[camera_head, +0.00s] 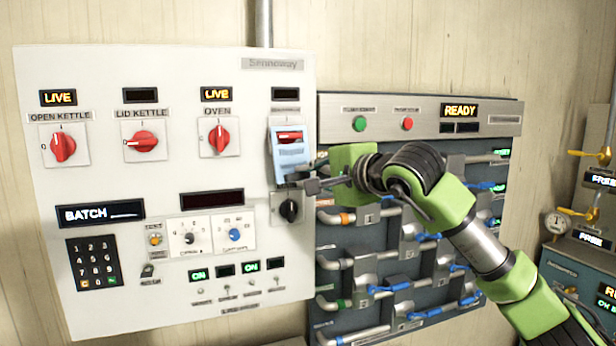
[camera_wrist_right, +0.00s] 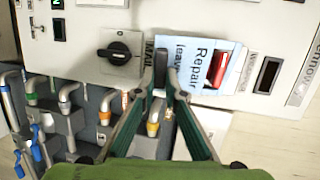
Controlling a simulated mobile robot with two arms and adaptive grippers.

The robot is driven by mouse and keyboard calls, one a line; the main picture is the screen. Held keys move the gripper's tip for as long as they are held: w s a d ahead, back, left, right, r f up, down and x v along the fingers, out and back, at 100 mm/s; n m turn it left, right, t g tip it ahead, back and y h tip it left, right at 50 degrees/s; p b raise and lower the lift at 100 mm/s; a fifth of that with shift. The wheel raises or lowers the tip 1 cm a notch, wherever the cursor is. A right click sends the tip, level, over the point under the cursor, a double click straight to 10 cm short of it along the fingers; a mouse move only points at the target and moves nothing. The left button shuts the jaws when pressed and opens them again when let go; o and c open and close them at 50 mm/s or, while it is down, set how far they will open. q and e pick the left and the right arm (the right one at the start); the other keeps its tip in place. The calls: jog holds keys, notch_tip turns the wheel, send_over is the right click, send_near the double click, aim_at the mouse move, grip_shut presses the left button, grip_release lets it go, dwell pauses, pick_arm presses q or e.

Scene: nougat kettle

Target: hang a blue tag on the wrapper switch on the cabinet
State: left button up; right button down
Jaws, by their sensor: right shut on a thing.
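The blue tag (camera_head: 290,162) hangs upright against the white cabinet panel at the rightmost red switch (camera_head: 290,134), the wrapper switch; its small label is too blurred to read. The red handle shows through the tag's opening. In the right wrist view the tag (camera_wrist_right: 185,62) carries the word "Repair", and the red handle (camera_wrist_right: 219,67) sits inside its cut-out. My right gripper (camera_head: 309,186) is shut on the tag's lower edge; its fingertips (camera_wrist_right: 165,80) also show in the wrist view. My left gripper is not in view.
A black knob (camera_head: 289,210) sits just below the tag. Three other red switches, including the oven switch (camera_head: 219,139), line the panel to the left. A grey board (camera_head: 400,345) with pipes and blue-handled valves is at the right, behind my right arm.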

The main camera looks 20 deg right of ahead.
jog(key=c, duration=2)
grip_release()
